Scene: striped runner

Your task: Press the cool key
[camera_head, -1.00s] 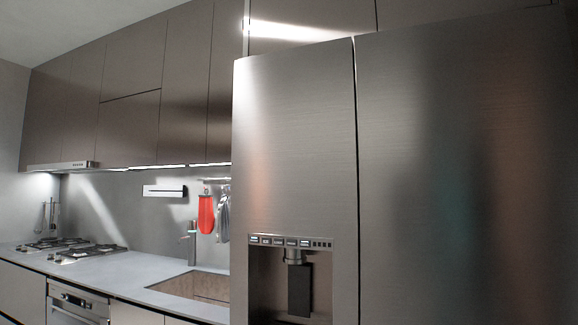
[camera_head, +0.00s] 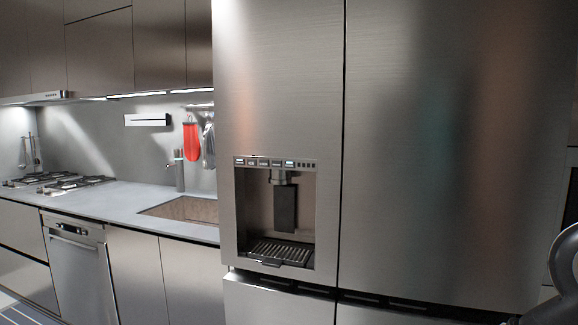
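A row of small keys (camera_head: 264,163) runs along the top of the dispenser recess in the left door of the steel fridge (camera_head: 282,70). One or two keys look bluish. Their labels are too small to read, so I cannot tell which one is the cool key. Below the keys are a spout, a dark paddle (camera_head: 286,208) and a slatted drip tray (camera_head: 280,253). A dark grey curved part, apparently of my arm, shows at the right edge. My gripper is not in view, and nothing is seen touching the keys.
A red mitt (camera_head: 191,140) hangs on the wall. A striped runner (camera_head: 20,313) lies at the lower left.

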